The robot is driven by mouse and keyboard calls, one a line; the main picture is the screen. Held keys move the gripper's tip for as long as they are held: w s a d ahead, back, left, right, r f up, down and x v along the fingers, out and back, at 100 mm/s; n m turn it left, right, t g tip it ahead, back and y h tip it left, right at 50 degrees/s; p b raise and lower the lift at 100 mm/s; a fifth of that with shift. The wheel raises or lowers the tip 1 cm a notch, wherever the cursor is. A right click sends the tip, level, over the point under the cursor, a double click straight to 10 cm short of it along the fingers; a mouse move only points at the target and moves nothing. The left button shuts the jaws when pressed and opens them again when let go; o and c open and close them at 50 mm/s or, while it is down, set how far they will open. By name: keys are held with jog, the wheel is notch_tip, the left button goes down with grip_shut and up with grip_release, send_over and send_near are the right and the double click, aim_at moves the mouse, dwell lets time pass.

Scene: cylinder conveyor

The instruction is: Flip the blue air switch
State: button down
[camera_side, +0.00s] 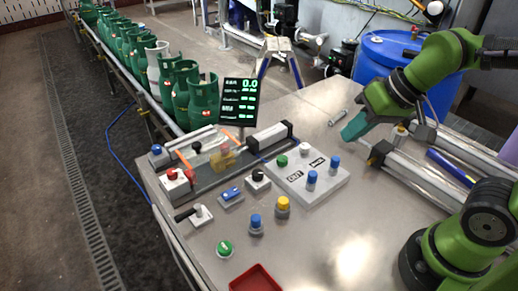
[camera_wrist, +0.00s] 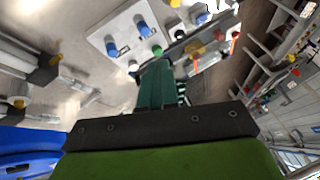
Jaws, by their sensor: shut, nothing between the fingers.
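A blue switch (camera_side: 231,194) lies on a small grey base on the metal table, left of the button panel. Other blue-topped parts are a round button (camera_side: 256,222), two knobs (camera_side: 312,178) on the panel's front and right, and a button (camera_side: 156,150) at the far left corner. I cannot tell for certain which is the air switch. My gripper (camera_side: 352,134), with teal fingers, is shut and empty above the right part of the table, well apart from all of these. In the wrist view my fingers (camera_wrist: 158,70) point toward the panel and cover part of the scene.
The grey OUT/AND-style panel (camera_side: 330,184) carries several knobs. A black lever (camera_side: 196,214), a yellow button (camera_side: 283,204), a green button (camera_side: 224,249) and a red tray (camera_side: 256,280) stand nearby. A display (camera_side: 238,101) rises behind.

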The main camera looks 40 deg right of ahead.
jog(key=shift+s+d+r+m+t, duration=0.4)
jog(key=shift+s+d+r+t, duration=0.55)
jog(key=shift+d+r, duration=0.2)
jog(key=shift+f, duration=0.1)
jog(key=w+a+f+n+g, duration=0.3)
jog(key=w+a+n, duration=0.5)
jog(key=w+n, duration=0.2)
jog(key=w+a+f+n+g+y, duration=0.1)
jog(key=w+a+f+n+g, duration=0.3)
jog(key=w+a+n, duration=0.5)
jog(key=w+n, duration=0.1)
jog(key=n, duration=0.2)
jog(key=shift+w+f, duration=0.1)
jog(key=shift+f, duration=0.05)
